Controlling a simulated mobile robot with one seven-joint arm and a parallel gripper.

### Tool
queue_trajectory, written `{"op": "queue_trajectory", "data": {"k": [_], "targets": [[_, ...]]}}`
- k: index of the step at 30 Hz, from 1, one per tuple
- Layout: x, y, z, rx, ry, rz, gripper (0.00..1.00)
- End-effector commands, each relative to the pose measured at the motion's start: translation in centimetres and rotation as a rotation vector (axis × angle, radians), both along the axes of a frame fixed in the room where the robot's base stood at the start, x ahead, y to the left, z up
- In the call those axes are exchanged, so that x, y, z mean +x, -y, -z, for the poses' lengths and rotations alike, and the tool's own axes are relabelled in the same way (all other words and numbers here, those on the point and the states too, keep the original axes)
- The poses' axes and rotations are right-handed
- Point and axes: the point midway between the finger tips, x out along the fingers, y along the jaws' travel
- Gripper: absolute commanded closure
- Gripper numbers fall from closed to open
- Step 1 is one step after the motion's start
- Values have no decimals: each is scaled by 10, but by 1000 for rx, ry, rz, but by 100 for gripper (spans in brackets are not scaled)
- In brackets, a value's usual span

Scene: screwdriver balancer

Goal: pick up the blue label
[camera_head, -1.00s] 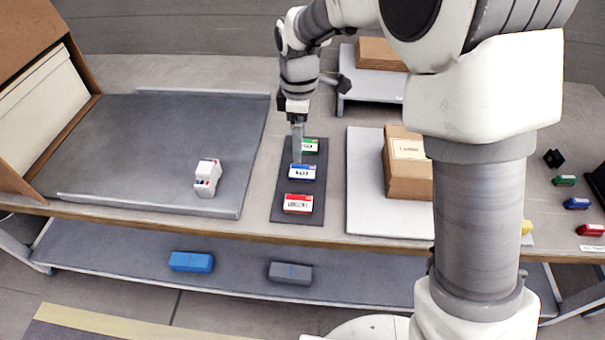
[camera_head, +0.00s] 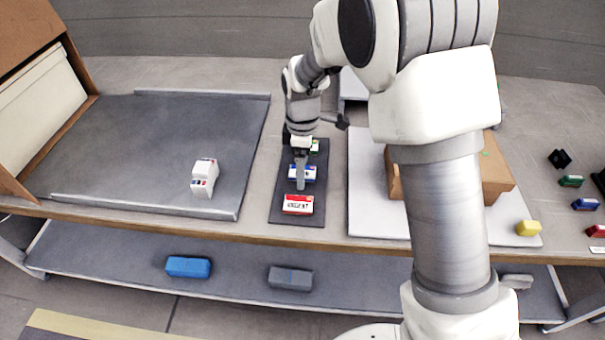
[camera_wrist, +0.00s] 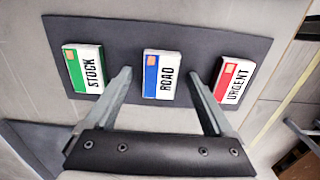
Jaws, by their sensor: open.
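The blue label (camera_wrist: 162,75) is a white block with a blue edge, reading ROAD. It lies flat in the middle of the dark mat (camera_wrist: 215,38). In the head view the blue label (camera_head: 310,174) is partly covered by my gripper (camera_head: 300,180). In the wrist view my gripper (camera_wrist: 160,80) is open, with one finger on each side of the blue label. The fingers seem apart from the label; their height above the mat is hard to tell.
The green STOCK label (camera_wrist: 84,69) and red URGENT label (camera_wrist: 234,81) lie on either side, close to the fingers. A white block (camera_head: 204,178) stands on the grey tray (camera_head: 130,150) at left. A cardboard box (camera_head: 495,180) is at right, partly behind my arm.

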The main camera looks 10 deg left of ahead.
Motion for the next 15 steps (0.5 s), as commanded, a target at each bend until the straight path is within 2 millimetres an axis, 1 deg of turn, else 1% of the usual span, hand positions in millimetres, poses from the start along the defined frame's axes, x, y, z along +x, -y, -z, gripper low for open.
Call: {"op": "queue_trajectory", "data": {"k": [1, 2, 6, 14, 15], "targets": [[0, 0, 0, 0, 0, 0, 12], [0, 0, 0, 0, 0, 0, 16], [0, 0, 0, 0, 0, 0, 41], [0, 0, -1, 0, 0, 0, 88], [0, 0, -1, 0, 0, 0, 95]]}}
